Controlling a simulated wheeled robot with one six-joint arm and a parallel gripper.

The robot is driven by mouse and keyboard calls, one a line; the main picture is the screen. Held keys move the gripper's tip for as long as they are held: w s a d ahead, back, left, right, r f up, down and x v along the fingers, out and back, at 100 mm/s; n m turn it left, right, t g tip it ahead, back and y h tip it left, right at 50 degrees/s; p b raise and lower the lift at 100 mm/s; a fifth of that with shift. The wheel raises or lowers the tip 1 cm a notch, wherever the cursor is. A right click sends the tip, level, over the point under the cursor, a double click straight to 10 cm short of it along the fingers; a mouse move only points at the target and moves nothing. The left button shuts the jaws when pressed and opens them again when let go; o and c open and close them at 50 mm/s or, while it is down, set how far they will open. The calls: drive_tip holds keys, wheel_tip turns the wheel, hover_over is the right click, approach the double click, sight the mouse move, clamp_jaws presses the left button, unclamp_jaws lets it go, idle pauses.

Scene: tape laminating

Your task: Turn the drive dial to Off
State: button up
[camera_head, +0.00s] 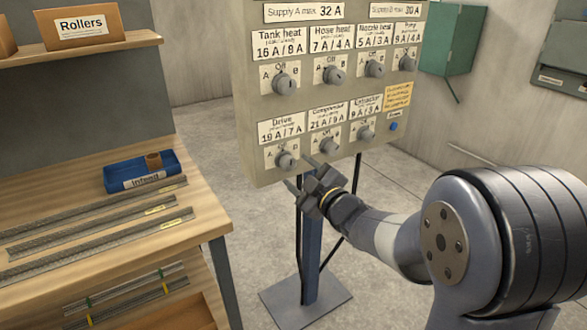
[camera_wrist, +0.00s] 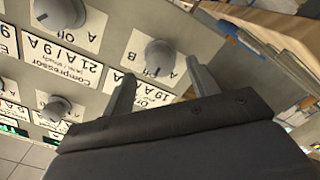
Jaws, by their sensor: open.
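The drive dial (camera_head: 286,160) is a grey knob at the lower left of the beige panel (camera_head: 256,180), under the "Drive 19 A / 7 A" label. A stands left of it, Off above it and B to its right. It shows upside down in the wrist view (camera_wrist: 160,56), just beyond my fingertips. I cannot tell for sure which mark its pointer faces. My gripper (camera_head: 303,172) is open and empty, its fingers spread just in front of the dial and slightly to its lower right. In the wrist view my gripper (camera_wrist: 162,86) has the dial between the lines of its fingers, apparently not touching.
The compressor dial (camera_head: 328,146) is close on the right, with the extractor dial (camera_head: 366,133) beyond it. Another row of dials, including tank heat (camera_head: 285,84), is above. A wooden workbench (camera_head: 205,218) with a blue tray (camera_head: 118,180) stands at the left.

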sight(292, 167)
drive_tip(key=v, duration=0.7)
drive_tip(key=x, duration=1.1)
drive_tip(key=shift+p, duration=0.45)
drive_tip(key=shift+b, duration=0.4)
